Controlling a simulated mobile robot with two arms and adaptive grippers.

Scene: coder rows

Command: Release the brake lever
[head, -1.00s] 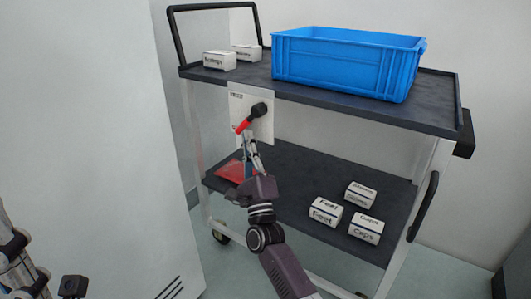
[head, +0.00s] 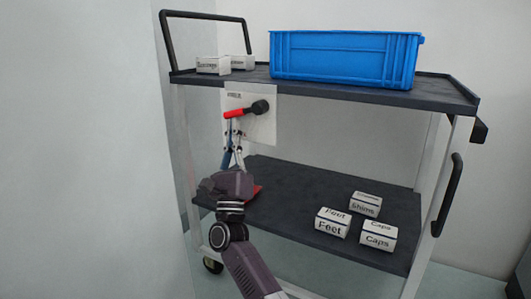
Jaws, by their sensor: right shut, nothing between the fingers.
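The brake lever (head: 236,113) has a red handle and a black round hub. It is mounted on a white plate (head: 263,130) on the left part of the cart's front, below the top shelf. Its handle points left from the hub and is close to level. My right gripper (head: 233,127) reaches up from below. Its fingers are shut and empty, with the tips just under the red handle; I cannot tell whether they touch it. My left gripper is out of view.
A blue crate (head: 345,60) and white boxes (head: 213,65) stand on the top shelf. Labelled boxes (head: 333,222) sit on the lower shelf (head: 290,185). A red item (head: 257,190) lies partly behind my right gripper. A pale wall or panel fills the left.

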